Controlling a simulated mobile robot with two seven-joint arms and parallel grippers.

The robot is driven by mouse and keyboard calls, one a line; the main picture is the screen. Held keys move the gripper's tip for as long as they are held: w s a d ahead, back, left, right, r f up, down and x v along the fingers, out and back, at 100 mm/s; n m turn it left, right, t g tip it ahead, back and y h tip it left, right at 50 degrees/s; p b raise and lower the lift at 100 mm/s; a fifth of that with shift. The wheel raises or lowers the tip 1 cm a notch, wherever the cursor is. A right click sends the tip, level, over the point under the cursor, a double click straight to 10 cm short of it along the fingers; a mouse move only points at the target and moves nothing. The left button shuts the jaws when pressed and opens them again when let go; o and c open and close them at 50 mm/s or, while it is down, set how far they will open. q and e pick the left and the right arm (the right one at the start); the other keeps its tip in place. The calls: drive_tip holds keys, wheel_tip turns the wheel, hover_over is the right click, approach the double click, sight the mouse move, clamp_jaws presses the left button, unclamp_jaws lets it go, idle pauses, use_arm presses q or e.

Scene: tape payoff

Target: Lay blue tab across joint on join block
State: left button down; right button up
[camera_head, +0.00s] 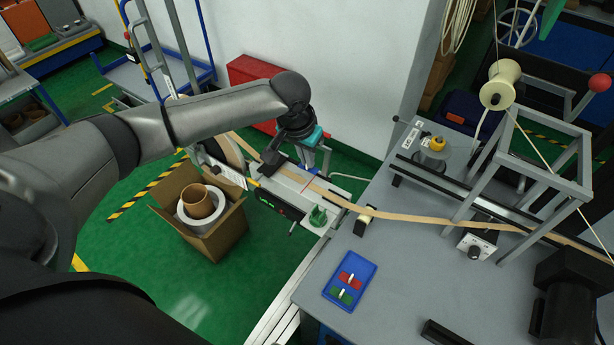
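My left gripper (312,158) hangs at the end of the arm over the far side of the pale join block (289,192). It has a teal part on its body, and its fingertips are too small and dark to read. A tan tape (345,204) runs over the block, and a thin red line (307,187) crosses it there. My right gripper is out of view.
A grey metal frame (545,135) with a cream spool (500,84) stands at the right. A yellow roll (437,144) sits on the bench behind the tape. An open cardboard box (222,234) stands on the floor at left.

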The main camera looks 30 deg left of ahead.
use_arm(q)
drive_tip(key=shift+f, duration=0.9)
wheel_tip(320, 180, down, 4)
drive_tip(key=shift+f+b, duration=0.2)
drive_tip(key=shift+b, duration=0.2)
drive_tip(key=c, duration=1.1)
unclamp_jaws()
drive_tip(key=shift+r, duration=0.1)
drive_tip(key=p+v, duration=0.2)
drive_tip(key=v, duration=1)
